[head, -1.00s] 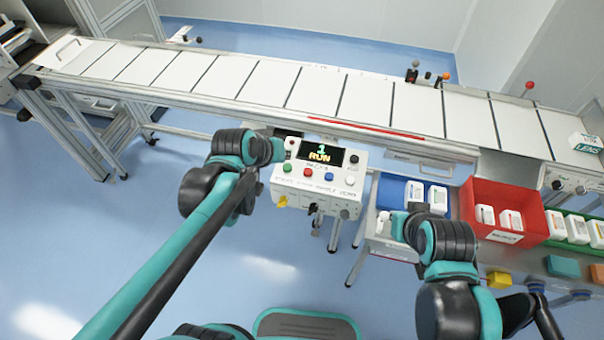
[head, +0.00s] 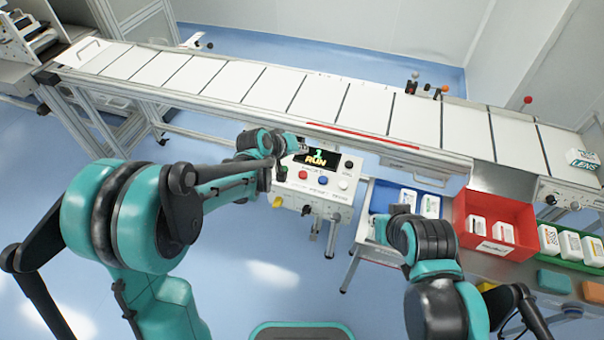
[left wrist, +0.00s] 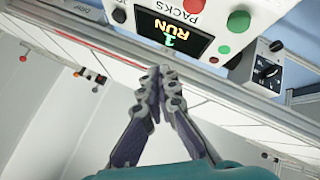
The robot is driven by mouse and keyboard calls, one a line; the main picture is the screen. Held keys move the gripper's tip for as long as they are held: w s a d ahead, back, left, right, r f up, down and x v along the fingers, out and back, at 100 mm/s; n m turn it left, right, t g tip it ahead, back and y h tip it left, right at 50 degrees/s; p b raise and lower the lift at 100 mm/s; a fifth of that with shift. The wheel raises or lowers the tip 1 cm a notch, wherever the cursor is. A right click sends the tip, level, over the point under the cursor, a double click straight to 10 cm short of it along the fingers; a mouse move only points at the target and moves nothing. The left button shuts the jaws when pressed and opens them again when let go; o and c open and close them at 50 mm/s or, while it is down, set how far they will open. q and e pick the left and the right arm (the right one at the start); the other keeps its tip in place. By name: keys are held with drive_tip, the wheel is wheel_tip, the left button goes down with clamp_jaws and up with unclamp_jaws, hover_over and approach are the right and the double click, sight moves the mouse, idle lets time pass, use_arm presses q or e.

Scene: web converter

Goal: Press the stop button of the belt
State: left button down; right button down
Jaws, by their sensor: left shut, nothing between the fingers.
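The control box (head: 313,207) stands at the belt's near side, its display (head: 318,158) reading "1 RUN". A red button (head: 303,175) sits on its face between a green button (head: 282,174) and a blue one (head: 323,179). In the left wrist view the box is upside down, with the red button (left wrist: 193,5) and green button (left wrist: 238,21) near the top edge. My left gripper (left wrist: 160,82) is shut and empty, apart from the buttons. In the head view it (head: 298,149) is at the display's upper left. My right gripper (head: 378,228) is mostly hidden by its arm.
The belt (head: 317,98) with white panels runs behind the box. A blue bin (head: 379,197), a red bin (head: 512,243) and a green bin (head: 543,256) hold white packs at the right. A black knob (left wrist: 268,72) shows beside the box in the left wrist view.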

sight(305, 171)
use_arm(q)
drive_tip(key=shift+f, duration=0.1)
wheel_tip(305, 171, down, 9)
drive_tip(key=b, duration=0.6)
drive_tip(key=shift+r+b, duration=0.2)
drive_tip(key=shift+b, duration=0.2)
idle(0.9)
drive_tip(key=shift+f+b, duration=0.4)
drive_tip(key=shift+f+b, duration=0.55)
drive_tip(key=shift+f, duration=0.05)
idle(0.7)
drive_tip(key=shift+r, duration=0.1)
drive_tip(key=shift+r+p, duration=0.8)
drive_tip(key=shift+r, duration=0.15)
